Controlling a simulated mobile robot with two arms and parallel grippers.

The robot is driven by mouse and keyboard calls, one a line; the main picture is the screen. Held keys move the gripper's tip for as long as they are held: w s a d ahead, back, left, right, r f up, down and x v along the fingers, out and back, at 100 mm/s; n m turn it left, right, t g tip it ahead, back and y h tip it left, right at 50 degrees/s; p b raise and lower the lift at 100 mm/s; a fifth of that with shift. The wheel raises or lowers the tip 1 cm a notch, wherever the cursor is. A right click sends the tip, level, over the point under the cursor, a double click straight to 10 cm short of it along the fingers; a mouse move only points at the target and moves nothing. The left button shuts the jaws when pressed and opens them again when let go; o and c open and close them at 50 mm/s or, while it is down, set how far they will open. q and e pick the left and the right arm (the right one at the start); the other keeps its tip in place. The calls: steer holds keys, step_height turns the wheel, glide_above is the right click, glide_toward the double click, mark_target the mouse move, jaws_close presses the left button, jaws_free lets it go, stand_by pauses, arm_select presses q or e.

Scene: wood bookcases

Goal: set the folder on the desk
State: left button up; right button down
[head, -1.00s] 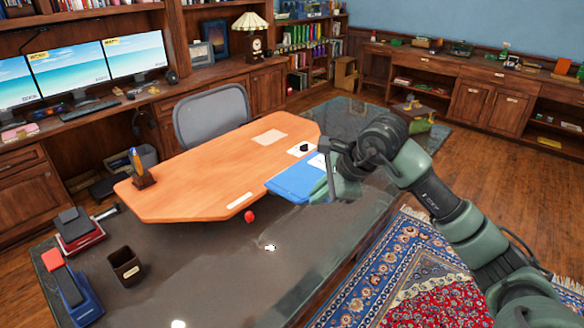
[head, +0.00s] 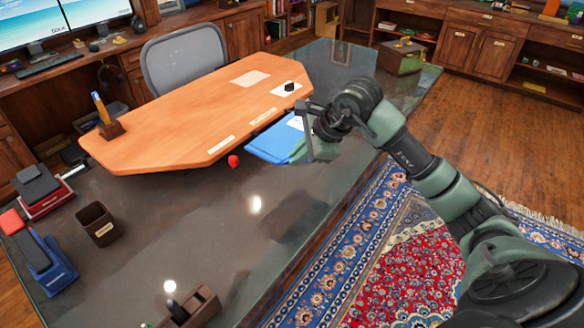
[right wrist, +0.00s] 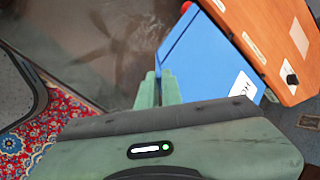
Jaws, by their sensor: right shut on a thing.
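The blue folder (head: 270,141) has a white label and lies roughly flat over the dark glassy desk top (head: 195,220), beside the orange wooden panel. My right gripper (head: 305,138) is shut on the folder's near right edge. In the right wrist view the green fingers (right wrist: 158,88) pinch the edge of the folder (right wrist: 205,62), which extends away toward the panel. I cannot tell whether the folder touches the desk. My left gripper is not in view.
The orange panel (head: 200,115) carries a pen holder (head: 108,122), papers and a small black item. A red ball (head: 233,161) sits near its edge. A dark cup (head: 97,224), a stapler-like blue item (head: 47,262) and a wooden box (head: 190,308) stand on the desk. The near middle is clear.

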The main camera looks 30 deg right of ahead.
step_height(320, 180, down, 17)
steer(key=shift+f+p, duration=0.1)
steer(key=shift+p, duration=0.75)
steer(key=c, duration=1.6)
jaws_free()
steer(key=shift+s, duration=0.1)
steer(key=b+v, duration=0.1)
steer(key=v, duration=1.1)
